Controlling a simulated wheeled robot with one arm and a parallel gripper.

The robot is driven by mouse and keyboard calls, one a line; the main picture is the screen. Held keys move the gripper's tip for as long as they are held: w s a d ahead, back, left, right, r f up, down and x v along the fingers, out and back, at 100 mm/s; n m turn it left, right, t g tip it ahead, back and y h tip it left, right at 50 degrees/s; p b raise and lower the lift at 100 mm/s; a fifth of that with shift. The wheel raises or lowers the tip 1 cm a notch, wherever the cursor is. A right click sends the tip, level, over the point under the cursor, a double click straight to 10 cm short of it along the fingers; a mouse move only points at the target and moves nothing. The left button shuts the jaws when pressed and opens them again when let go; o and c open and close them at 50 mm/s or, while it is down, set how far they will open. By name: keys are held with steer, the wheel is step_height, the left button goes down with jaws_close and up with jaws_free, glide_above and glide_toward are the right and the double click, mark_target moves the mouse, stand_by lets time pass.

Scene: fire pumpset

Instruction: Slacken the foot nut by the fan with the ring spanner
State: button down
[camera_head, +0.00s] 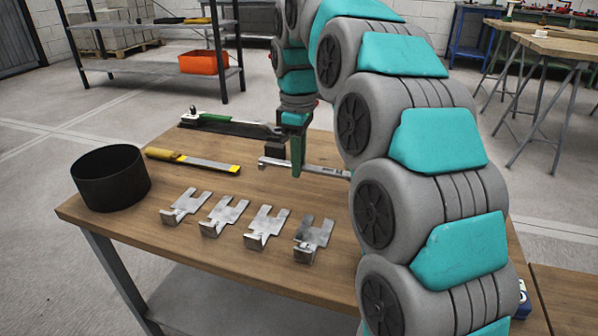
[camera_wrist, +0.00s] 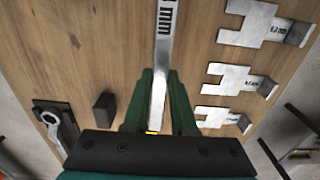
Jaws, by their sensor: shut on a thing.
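My gripper (camera_head: 297,168) is shut on a flat steel tool, apparently the ring spanner (camera_head: 275,163), over the far part of the wooden table. In the wrist view my gripper's green fingers (camera_wrist: 162,100) stand on either side of the spanner's shank (camera_wrist: 165,42), which carries a marking ending in "mm". Its ring end is not clear in either view. In the head view my arm hides the part to the right. I cannot tell whether the spanner is clear of the table top. The fan and the foot nut are not in view.
Several steel slotted plates (camera_head: 225,215) lie along the table's near side. A black round bowl (camera_head: 110,178), a yellow-handled tool (camera_head: 195,160) and a green-handled wrench (camera_head: 225,122) lie left. A dark block (camera_wrist: 104,107) stands beside my gripper. Shelving (camera_head: 150,60) stands behind.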

step_height(320, 180, up, 4)
steer(key=shift+r, duration=0.1)
steer(key=shift+r+p, duration=1)
steer(key=shift+r, duration=0.2)
